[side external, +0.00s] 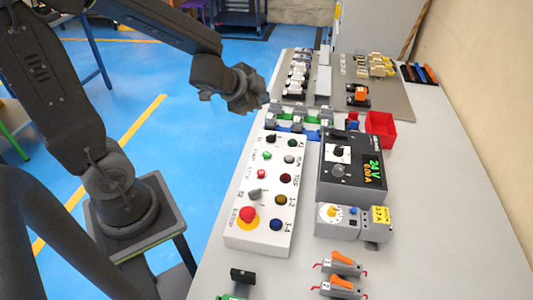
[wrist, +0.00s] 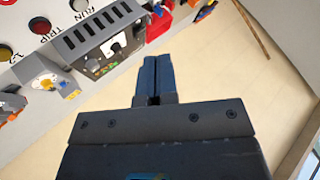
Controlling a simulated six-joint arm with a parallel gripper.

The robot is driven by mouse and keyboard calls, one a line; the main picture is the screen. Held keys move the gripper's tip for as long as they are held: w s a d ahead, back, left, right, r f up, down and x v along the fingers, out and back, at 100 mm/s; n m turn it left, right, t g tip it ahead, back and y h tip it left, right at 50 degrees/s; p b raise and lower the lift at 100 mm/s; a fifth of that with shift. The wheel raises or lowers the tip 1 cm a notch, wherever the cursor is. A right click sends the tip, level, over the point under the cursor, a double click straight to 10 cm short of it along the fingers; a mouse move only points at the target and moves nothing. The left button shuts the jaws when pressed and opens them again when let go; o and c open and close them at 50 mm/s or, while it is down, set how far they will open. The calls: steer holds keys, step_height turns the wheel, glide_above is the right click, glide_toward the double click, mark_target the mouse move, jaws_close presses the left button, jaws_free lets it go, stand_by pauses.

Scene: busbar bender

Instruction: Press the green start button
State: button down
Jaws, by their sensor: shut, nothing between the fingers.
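The white control box (side external: 262,229) stands on the grey bench, with two columns of controls on its sloping face. A green button (side external: 267,155) sits in its left column, below a black switch and above a red button (side external: 261,174); its label is too small to read. My gripper (side external: 262,101) is shut and empty, raised past the far end of the box and apart from the button. In the wrist view, the closed fingers (wrist: 154,68) point at the bench and wall side. Only part of the control box (wrist: 22,42) shows there, and the green button is out of that view.
A red mushroom stop (side external: 248,215) is near the box's front end. A black power supply (side external: 343,185) stands to its right, with a red bin (side external: 381,127) behind. Terminal blocks (side external: 300,122) sit just beyond the box.

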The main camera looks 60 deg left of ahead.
mark_target(267, 155)
steer(key=f+m+h, duration=0.2)
steer(key=f, duration=0.1)
steer(key=w+d+f+m+g+h, duration=0.1)
steer(key=f, duration=0.1)
steer(key=shift+d+f+m, duration=0.1)
steer(key=shift+m, duration=0.2)
steer(key=shift+s+f, duration=0.1)
steer(key=shift+f, duration=4.3)
steer(key=shift+f, duration=0.4)
